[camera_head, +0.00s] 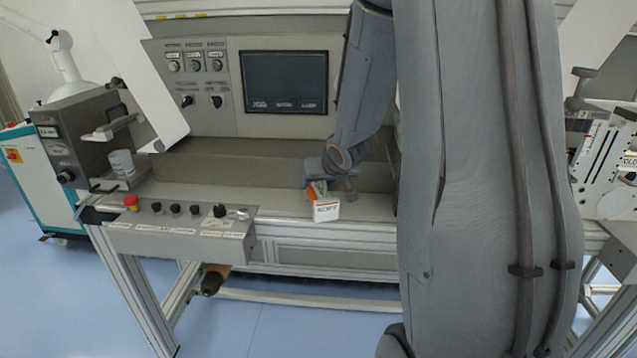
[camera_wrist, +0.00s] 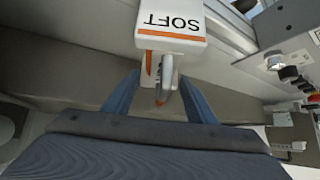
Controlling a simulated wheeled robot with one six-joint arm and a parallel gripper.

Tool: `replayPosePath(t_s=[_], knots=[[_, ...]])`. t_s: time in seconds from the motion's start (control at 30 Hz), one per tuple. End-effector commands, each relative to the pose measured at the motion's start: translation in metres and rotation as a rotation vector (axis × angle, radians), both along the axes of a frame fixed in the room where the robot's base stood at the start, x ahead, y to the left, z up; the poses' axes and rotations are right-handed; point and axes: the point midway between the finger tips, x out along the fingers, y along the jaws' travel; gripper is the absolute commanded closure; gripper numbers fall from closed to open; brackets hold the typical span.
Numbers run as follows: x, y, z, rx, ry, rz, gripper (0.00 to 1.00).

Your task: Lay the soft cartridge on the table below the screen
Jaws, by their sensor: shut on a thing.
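The soft cartridge (camera_head: 327,212) is a white block with an orange part and dark lettering, seen at the front edge of the table (camera_head: 275,203). In the wrist view the cartridge (camera_wrist: 172,20) shows the word SOFT, an orange stripe and a grey and orange grip part. My gripper (camera_head: 322,188) is shut on that grip part, its two blue-grey fingers (camera_wrist: 159,84) on either side. I cannot tell whether the cartridge touches the table. The dark screen (camera_head: 286,82) is on the panel behind, above the table.
A control box (camera_head: 180,236) with a red button (camera_head: 131,202) and several knobs juts out at the table's front left. A white cup (camera_head: 121,162) stands at the left. The tabletop between the control box and my gripper is clear.

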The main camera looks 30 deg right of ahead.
Motion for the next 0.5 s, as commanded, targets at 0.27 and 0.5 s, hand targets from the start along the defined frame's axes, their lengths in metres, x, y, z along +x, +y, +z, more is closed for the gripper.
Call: replayPosePath(t_s=[0.27, 0.5], knots=[[0.0007, -0.0001, -0.0038, 0.0, -0.002, 0.0, 1.0], [0.0007, -0.0001, -0.0081, 0.0, -0.002, -0.001, 1.0]])
